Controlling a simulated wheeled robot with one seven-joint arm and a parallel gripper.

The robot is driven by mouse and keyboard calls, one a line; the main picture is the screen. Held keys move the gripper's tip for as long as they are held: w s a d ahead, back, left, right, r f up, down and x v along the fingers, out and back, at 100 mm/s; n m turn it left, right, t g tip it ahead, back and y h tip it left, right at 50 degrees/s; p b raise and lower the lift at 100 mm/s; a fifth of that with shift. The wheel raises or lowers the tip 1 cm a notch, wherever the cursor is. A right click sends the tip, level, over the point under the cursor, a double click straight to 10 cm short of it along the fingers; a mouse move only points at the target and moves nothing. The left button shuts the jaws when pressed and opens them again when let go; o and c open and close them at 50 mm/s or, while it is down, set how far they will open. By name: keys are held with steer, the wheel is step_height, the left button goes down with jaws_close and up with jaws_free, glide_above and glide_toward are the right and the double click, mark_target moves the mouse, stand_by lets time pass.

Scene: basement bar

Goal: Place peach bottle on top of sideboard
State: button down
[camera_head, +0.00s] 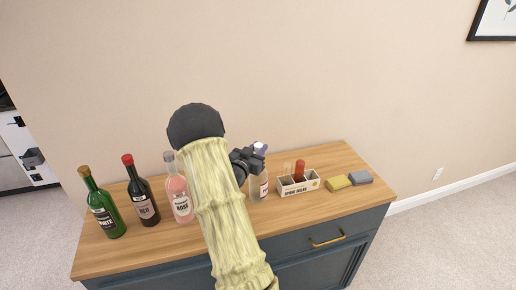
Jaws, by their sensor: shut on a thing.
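The sideboard (300,222) has a wooden top and a dark blue front with a brass handle. A pale bottle with a white label, which I take for the peach bottle (258,186), is upright over the middle of the top, just right of my arm. My gripper (257,153) is shut on its upper part. The arm hides the bottle's left side and part of the jaws. I cannot tell whether the bottle's base touches the wood or hangs slightly above it.
A green white-wine bottle (104,208), a dark red-wine bottle (142,197) and a pink rosé bottle (178,194) stand at the left. A small crate (299,187) with a red-topped item, a yellow sponge (338,183) and a grey block (361,178) are at the right.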

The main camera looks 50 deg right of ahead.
steer(key=shift+s, duration=0.1)
steer(key=shift+f, duration=0.1)
steer(key=c, duration=1.2)
jaws_free()
steer(key=shift+c, duration=0.2)
steer(key=shift+a, duration=0.1)
steer(key=b+v, duration=0.3)
steer(key=v, duration=0.8)
steer(key=shift+a+b, duration=0.3)
steer(key=shift+a, duration=0.05)
steer(key=shift+s, duration=0.1)
